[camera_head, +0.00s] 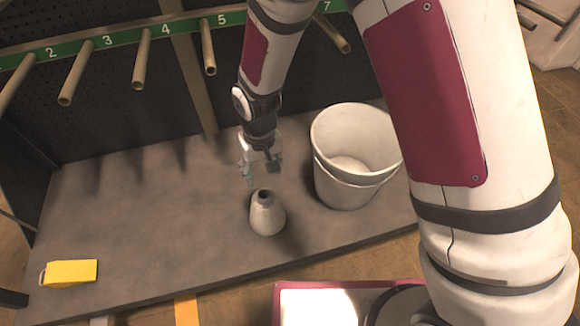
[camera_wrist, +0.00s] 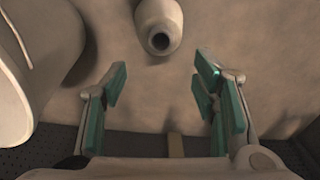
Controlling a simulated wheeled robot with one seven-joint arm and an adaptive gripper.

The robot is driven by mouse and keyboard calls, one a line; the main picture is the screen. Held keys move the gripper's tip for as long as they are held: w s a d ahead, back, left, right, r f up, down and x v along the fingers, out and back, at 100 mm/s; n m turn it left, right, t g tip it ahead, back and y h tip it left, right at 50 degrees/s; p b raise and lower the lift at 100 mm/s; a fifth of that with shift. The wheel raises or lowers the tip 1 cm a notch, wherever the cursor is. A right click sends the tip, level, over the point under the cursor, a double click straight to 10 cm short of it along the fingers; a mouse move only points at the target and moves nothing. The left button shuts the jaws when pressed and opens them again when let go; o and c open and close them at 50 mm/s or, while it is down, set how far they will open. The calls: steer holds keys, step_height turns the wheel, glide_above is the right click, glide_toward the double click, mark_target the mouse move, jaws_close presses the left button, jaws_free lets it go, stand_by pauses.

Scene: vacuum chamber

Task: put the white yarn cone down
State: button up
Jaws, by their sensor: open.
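The white yarn cone (camera_head: 267,216) stands upright on the grey shelf board (camera_head: 150,225), near its front edge. Its dark top hole faces up. In the wrist view the cone (camera_wrist: 160,22) shows at the top centre, beyond my fingertips and between their lines. My gripper (camera_head: 260,170) is open and empty, above the board and a little behind the cone. In the wrist view the green-padded fingers of my gripper (camera_wrist: 160,85) are spread apart, with bare board between them. The gripper and the cone appear apart.
A white bucket (camera_head: 345,190) stands close to the right of the cone; its wall (camera_wrist: 40,60) fills the left of the wrist view. A yellow block (camera_head: 71,273) lies at the front left. Numbered pegs (camera_head: 142,60) stick out above the board. The board's left half is mostly clear.

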steer(key=s+d+r+m, duration=0.1)
steer(key=s+d+r, duration=0.2)
steer(key=d+r, duration=0.65)
steer(key=s+d+r+m, duration=0.25)
steer(key=d+r, duration=0.45)
steer(key=r, duration=0.6)
steer(key=s+d+r, duration=0.2)
steer(key=s+d, duration=0.1)
steer(key=s, duration=0.4)
steer(key=s+d+r+m, duration=0.1)
steer(key=s+d+r, duration=0.1)
steer(key=s, duration=0.5)
steer(key=s+d+r, duration=0.3)
steer(key=s+d, duration=0.1)
steer(key=s, duration=0.3)
steer(key=shift+d+m, duration=0.3)
steer(key=shift+m, duration=0.05)
steer(key=shift+w+r, duration=0.1)
step_height(320, 180, up, 24)
steer(key=t+p, duration=0.3)
steer(key=p, duration=1.9)
steer(key=shift+t, duration=0.4)
steer(key=shift+r, duration=0.1)
